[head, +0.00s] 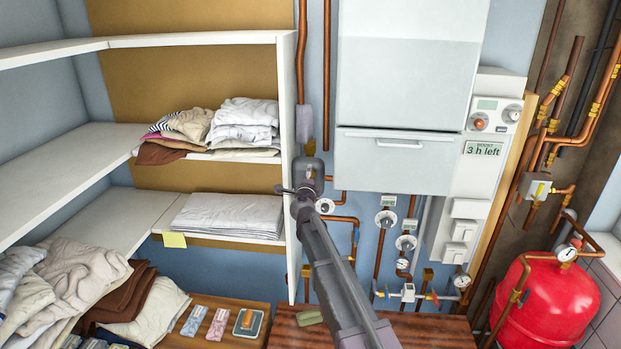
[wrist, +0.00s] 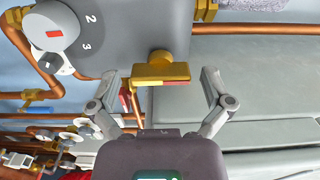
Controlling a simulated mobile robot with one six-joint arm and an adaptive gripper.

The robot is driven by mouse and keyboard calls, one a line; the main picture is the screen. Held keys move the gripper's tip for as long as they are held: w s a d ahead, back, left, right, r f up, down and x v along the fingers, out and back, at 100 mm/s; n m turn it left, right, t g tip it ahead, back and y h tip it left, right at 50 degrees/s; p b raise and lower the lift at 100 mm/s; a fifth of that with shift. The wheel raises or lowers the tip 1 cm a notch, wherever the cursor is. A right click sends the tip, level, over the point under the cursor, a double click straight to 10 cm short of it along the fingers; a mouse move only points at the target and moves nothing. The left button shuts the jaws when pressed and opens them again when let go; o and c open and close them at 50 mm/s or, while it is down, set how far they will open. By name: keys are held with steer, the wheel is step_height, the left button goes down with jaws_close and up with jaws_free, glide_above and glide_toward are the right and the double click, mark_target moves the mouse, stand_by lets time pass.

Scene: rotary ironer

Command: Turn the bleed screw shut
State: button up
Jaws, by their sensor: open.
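In the wrist view a brass piece with a flat crossbar (wrist: 160,75) stands out from a grey housing (wrist: 125,35); it looks like the bleed screw. My gripper (wrist: 163,88) is open, with one finger on each side of the crossbar. There are visible gaps on both sides, and I see no contact. The crossbar lies roughly across the space between the fingers. Small red and blue marks show behind it. In the head view my arm reaches up to the wall by the shelf's right edge and hides most of this spot.
A grey dial with a red mark (wrist: 48,32) and copper pipes (wrist: 30,65) lie left of the brass piece. In the head view, shelves with folded laundry (head: 243,127) stand left, a white cabinet (head: 400,160) right, and a red tank (head: 550,300) at far right.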

steer(key=s, duration=1.1)
steer(key=shift+a, duration=0.2)
steer(key=s+d+f+n+g+y+b, duration=0.35)
steer(key=f+n+b, duration=0.2)
steer(key=f, duration=0.25)
steer(key=s+d+f+n+g+y+b, duration=0.2)
steer(key=s+f+n+g+b, duration=0.25)
steer(key=f, duration=0.45)
steer(key=s+d+f+n+g+y+b, duration=0.1)
steer(key=s+d+f+n+y+b, duration=0.1)
steer(key=s+f+n+b, duration=0.4)
steer(key=s+d+f+n+g+h+b, duration=0.2)
steer(key=s+d+f+g+h+b, duration=0.5)
steer(key=s+d+f, duration=0.9)
step_height(320, 180, down, 3)
steer(key=d+g, duration=0.2)
steer(key=shift+d+r, duration=0.2)
steer(key=shift+d, duration=0.1)
steer(key=shift+w, duration=0.1)
